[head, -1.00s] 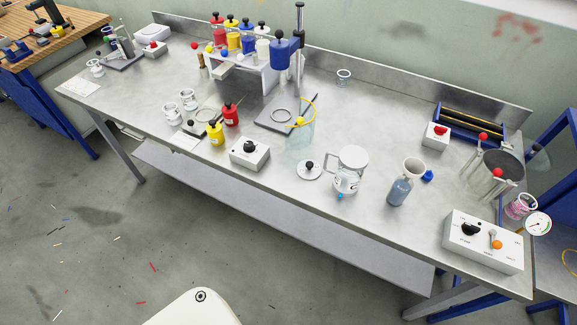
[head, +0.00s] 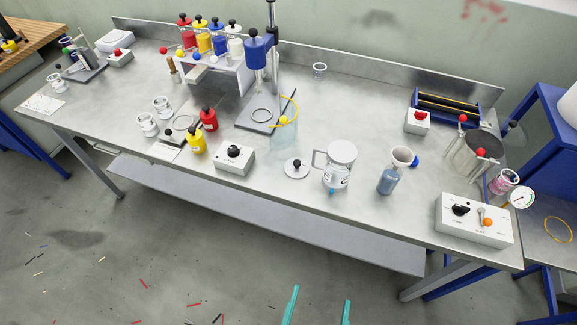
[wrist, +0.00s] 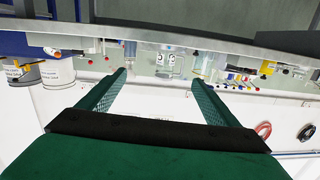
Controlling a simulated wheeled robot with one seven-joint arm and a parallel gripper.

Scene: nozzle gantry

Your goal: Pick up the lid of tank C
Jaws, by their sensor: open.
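A rack at the back of the bench holds a red tank (head: 186,39), a yellow tank (head: 202,42), a blue tank (head: 219,44) and a white tank (head: 234,45). The letters are too small to read, so I cannot tell which is tank C. My gripper (head: 318,306) is open and empty, in front of the bench at the bottom of the head view, far from the tanks. In the wrist view its two green fingers (wrist: 160,82) are apart with nothing between them; the bench appears upside down.
A larger blue vessel (head: 257,48) hangs on a stand. Small red (head: 208,119) and yellow bottles (head: 196,140) stand forward.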

